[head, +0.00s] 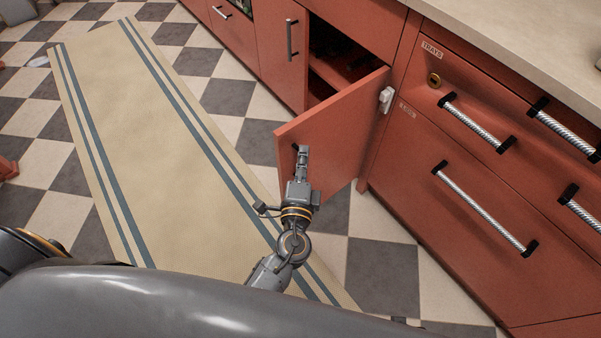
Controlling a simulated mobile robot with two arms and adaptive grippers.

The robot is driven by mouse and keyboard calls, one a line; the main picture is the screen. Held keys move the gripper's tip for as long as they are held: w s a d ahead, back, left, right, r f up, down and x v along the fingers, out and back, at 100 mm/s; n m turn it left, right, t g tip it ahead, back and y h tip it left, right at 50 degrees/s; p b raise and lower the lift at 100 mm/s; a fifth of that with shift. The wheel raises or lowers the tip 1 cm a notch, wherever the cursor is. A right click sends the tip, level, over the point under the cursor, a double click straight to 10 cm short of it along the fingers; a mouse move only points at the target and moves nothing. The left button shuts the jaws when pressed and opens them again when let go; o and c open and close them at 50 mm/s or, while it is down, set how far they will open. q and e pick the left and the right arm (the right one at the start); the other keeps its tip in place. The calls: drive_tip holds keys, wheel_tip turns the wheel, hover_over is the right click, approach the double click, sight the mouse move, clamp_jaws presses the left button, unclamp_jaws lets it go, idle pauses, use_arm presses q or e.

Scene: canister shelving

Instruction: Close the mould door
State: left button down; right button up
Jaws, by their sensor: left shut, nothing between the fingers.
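A red cabinet door (335,132) stands open, swung out from the cabinet front over the floor. It is hinged on its right side, by a white hinge or latch piece (387,99). No label naming it shows. Behind it, the dark cabinet opening (335,60) shows an inner shelf. My left gripper (302,153) is shut and empty, in front of the door's outer face near its free left edge. A dark bit of the door's handle shows beside the fingertips; the rest is hidden. I cannot tell whether the fingers touch the door. My right gripper is not in view.
Red drawers with ribbed metal handles (485,208) stand on the right under a pale counter (520,40). A closed cabinet door (280,50) is left of the opening. A beige runner with blue stripes (165,150) lies on the checkered floor, which is clear there.

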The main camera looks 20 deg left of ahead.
sight(294, 133)
use_arm(q)
drive_tip(key=shift+w+a, duration=0.55)
drive_tip(key=shift+a, duration=0.25)
drive_tip(key=shift+w+a, duration=0.55)
drive_tip(key=shift+a, duration=0.25)
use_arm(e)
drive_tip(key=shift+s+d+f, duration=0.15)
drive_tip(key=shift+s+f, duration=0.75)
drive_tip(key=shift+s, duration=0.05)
